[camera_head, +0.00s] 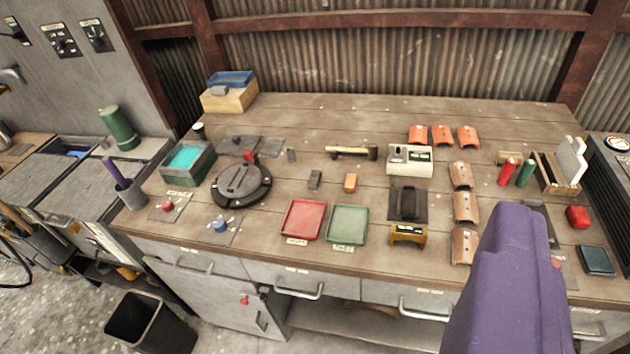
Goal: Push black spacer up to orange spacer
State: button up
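A small dark grey-black block (314,180), which looks like the black spacer, stands near the middle of the wooden workbench. A small orange block (350,183), which looks like the orange spacer, stands just to its right. A clear gap of bare wood separates the two. A large purple part of my own arm fills the lower right of the view, over the bench's front edge. No gripper fingers can be made out, and nothing touches either block.
A red tray (304,236) and a green tray (347,242) lie in front of the blocks. A round black turntable (241,186) is to the left. A wooden-handled tool (350,153) lies behind. A black holder (408,204) and several curved orange-brown tiles (465,207) are to the right.

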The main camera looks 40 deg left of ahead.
aim_at(313, 183)
jog(key=i+j+u, duration=0.1)
jog(key=i+j, duration=1.35)
